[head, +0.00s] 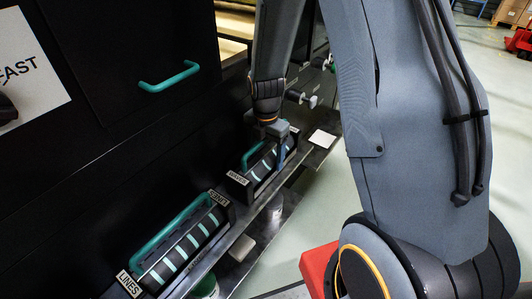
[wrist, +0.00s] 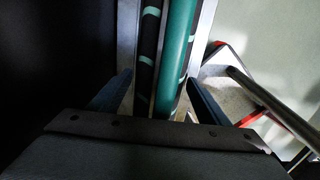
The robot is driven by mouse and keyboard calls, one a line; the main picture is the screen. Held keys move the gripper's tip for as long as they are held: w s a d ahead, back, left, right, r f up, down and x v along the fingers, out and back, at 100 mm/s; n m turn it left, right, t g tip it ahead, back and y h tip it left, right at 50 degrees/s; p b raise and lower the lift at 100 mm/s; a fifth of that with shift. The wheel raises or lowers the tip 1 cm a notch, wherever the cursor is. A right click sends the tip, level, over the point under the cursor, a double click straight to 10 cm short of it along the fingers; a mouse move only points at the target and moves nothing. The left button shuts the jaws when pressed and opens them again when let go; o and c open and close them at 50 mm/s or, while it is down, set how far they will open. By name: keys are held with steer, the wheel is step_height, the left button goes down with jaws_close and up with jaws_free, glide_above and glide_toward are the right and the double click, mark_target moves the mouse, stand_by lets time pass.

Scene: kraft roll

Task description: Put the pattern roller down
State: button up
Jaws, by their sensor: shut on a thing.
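The pattern roller (head: 264,167) is black with pale stripes and a teal handle. It lies along a narrow ledge beside the dark machine, in the middle of the head view. My gripper (head: 279,150) is over it and shut on its teal handle. In the wrist view the teal handle (wrist: 177,55) runs between the two fingers of my gripper (wrist: 160,80), with the dark striped drum beside it. I cannot tell whether the roller rests on the ledge or hangs just above it.
A second striped roller (head: 185,246) with a teal handle lies nearer on the ledge, by a "LINES" label (head: 129,284). The dark machine front (head: 110,150) walls the left side. White-tipped pegs (head: 311,101) stand farther back. Pale floor (head: 325,190) lies right.

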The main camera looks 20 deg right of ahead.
steer(key=o, duration=2.1)
steer(key=shift+f, duration=0.1)
step_height(320, 180, up, 11)
steer(key=shift+r+b, duration=0.2)
steer(key=shift+b, duration=0.15)
steer(key=shift+r, duration=0.45)
steer(key=shift+s+d+r+m, duration=0.1)
steer(key=shift+s+r+m, duration=0.35)
steer(key=shift+s+m, duration=3.1)
steer(key=shift+s+d+r+m, duration=0.1)
steer(key=shift+s+r+m, duration=0.35)
steer(key=shift+s+m, duration=3.15)
steer(key=shift+s+d+r+m, duration=0.1)
steer(key=shift+s+r+m, duration=0.85)
steer(key=shift+m, duration=4.7)
steer(key=shift+s+f, duration=0.5)
